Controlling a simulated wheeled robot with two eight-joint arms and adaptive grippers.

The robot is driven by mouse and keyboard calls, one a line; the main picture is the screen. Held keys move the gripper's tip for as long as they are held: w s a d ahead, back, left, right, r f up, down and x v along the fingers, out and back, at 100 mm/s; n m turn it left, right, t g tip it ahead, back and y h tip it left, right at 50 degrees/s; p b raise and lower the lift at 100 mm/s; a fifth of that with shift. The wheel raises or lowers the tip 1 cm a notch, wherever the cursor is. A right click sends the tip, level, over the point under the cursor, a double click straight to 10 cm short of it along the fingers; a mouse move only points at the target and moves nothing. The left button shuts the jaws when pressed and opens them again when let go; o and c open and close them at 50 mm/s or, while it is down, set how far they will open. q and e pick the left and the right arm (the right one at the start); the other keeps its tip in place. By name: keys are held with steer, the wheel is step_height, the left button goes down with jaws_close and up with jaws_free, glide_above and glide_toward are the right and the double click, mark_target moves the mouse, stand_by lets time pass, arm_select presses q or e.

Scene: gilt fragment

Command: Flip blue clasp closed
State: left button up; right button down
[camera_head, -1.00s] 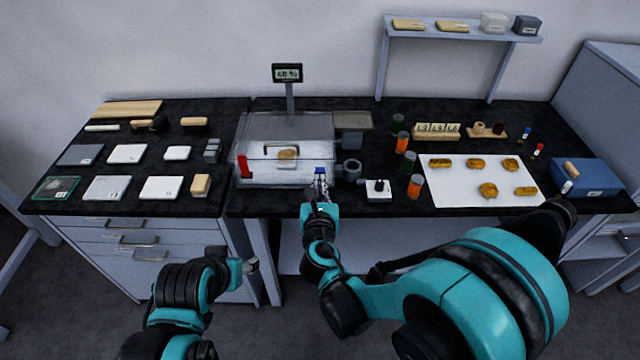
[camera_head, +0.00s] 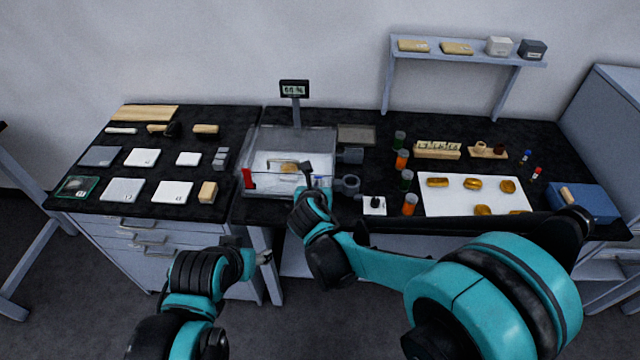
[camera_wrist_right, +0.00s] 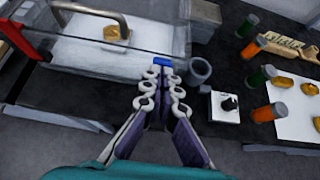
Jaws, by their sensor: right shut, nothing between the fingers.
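The blue clasp (camera_head: 321,181) is at the front right of a clear-walled box (camera_head: 262,190). It also shows in the right wrist view (camera_wrist_right: 163,62), just beyond my fingertips. Whether the clasp is open or closed is too small to tell. My right gripper (camera_head: 308,180) is at the box's front edge, just left of the clasp in the head view. In the right wrist view the gripper (camera_wrist_right: 164,82) is shut and empty; contact with the clasp cannot be told. My left gripper (camera_head: 264,257) hangs in front of the bench, its fingers unclear.
A red clasp (camera_head: 248,179) is at the box's left front. A grey ring (camera_wrist_right: 200,70) and a white block with a black knob (camera_wrist_right: 225,106) stand close on the right.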

steer(key=shift+w+r, duration=0.15)
steer(key=shift+w, duration=0.3)
steer(key=shift+r, duration=0.15)
steer(key=shift+r+p, duration=0.6)
steer(key=shift+r, duration=0.1)
